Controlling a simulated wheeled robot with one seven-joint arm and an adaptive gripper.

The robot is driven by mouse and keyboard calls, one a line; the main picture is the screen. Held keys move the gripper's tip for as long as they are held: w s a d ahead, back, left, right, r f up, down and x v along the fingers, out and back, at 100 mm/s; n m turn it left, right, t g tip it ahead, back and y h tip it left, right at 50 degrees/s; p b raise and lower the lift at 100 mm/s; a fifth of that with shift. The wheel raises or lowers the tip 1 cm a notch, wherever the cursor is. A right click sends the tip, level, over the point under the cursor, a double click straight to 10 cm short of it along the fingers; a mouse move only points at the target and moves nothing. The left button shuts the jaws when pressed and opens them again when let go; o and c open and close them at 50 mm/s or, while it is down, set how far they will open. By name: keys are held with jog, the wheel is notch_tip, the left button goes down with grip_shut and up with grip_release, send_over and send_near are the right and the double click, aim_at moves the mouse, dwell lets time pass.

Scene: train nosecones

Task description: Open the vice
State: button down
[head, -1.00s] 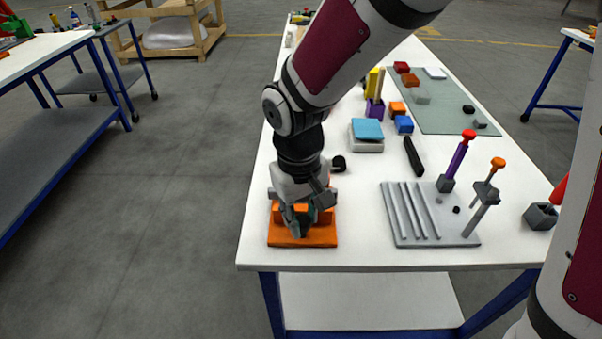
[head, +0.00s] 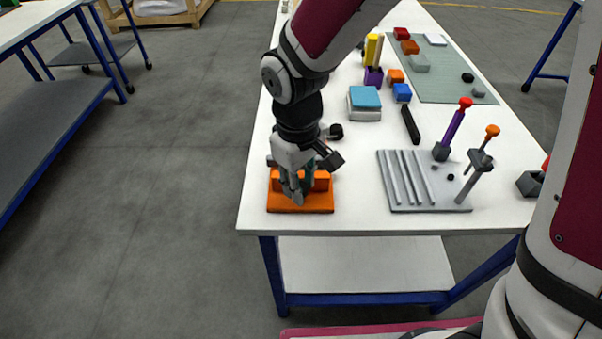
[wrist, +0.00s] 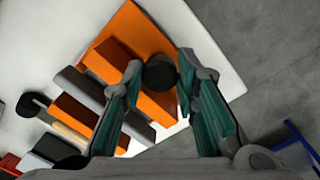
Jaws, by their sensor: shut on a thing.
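The orange vice (head: 318,205) sits near the front left corner of the white table. In the wrist view the vice (wrist: 130,45) shows its orange base and blocks, grey bars and a round black knob (wrist: 160,73). My gripper (head: 298,197) points down at the front of the vice and partly hides it in the head view. In the wrist view my gripper (wrist: 160,66) has its teal-padded fingers on both sides of the black knob, shut on it. How far apart the vice jaws stand is hard to tell.
A grey grooved plate (head: 405,185) with upright tools stands to the right of the vice. A blue-topped box (head: 364,98), a black bar (head: 411,125) and several coloured blocks lie farther back. White table surface is clear between vice and plate.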

jog(key=shift+w+a+r, duration=0.1)
jog(key=shift+w+a, duration=0.1)
jog(key=shift+a, duration=0.05)
dwell(0.6)
jog(key=c, duration=1.2)
grip_release()
jog(key=shift+c, duration=0.2)
jog(key=shift+s+a+r, duration=0.1)
jog(key=shift+s+r, duration=0.05)
jog(key=shift+r, duration=3.8)
